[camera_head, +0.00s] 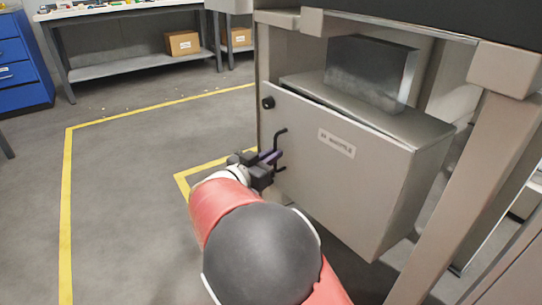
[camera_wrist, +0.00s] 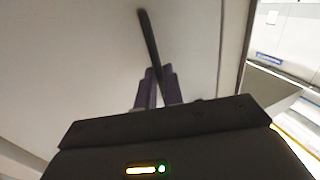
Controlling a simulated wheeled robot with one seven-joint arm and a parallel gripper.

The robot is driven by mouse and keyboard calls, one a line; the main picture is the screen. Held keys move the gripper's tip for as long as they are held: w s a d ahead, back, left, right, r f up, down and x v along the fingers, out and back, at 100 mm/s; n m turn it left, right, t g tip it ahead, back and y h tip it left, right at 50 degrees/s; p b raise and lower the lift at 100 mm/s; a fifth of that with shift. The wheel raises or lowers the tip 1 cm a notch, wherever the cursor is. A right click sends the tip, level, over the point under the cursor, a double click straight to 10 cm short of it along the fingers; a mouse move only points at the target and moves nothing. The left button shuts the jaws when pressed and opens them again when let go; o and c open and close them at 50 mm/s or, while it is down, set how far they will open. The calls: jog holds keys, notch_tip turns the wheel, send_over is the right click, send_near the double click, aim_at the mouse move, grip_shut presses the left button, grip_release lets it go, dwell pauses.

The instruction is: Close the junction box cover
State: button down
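The junction box (camera_head: 430,128) is a grey metal box under a frame at the right of the head view. Its light grey cover (camera_head: 345,185) faces me, with a white label; I cannot tell whether it sits flush. A black bar handle (camera_head: 281,150) stands near the cover's left edge, and it also shows in the wrist view (camera_wrist: 149,38). My gripper (camera_head: 272,157) is at the handle, its purple fingers on both sides of the bar. In the wrist view the fingers (camera_wrist: 158,84) look closed about the handle's lower part. The exact contact is partly hidden by the gripper body.
A black knob (camera_head: 268,102) sits at the cover's upper left. A frame leg (camera_head: 470,185) stands close on the right. Open floor (camera_head: 120,200) with yellow lines lies to the left. A blue cabinet (camera_head: 22,70) and a workbench (camera_head: 130,12) stand at the back.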

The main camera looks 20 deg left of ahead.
jog(key=shift+w+f, duration=0.1)
jog(key=w, duration=0.1)
jog(key=d+h+b, duration=0.1)
jog(key=w+m+b, duration=0.1)
jog(key=shift+w+d+f+g+h, duration=0.1)
jog(key=shift+w+d+g+h, duration=0.15)
jog(key=shift+w+g+h, duration=0.15)
jog(key=shift+w+d+r, duration=0.1)
jog(key=shift+r, duration=0.15)
jog(key=c, duration=1.6)
grip_release()
jog(key=shift+w+d, duration=0.1)
jog(key=shift+w, duration=0.05)
jog(key=shift+o, duration=0.3)
jog(key=v, duration=0.8)
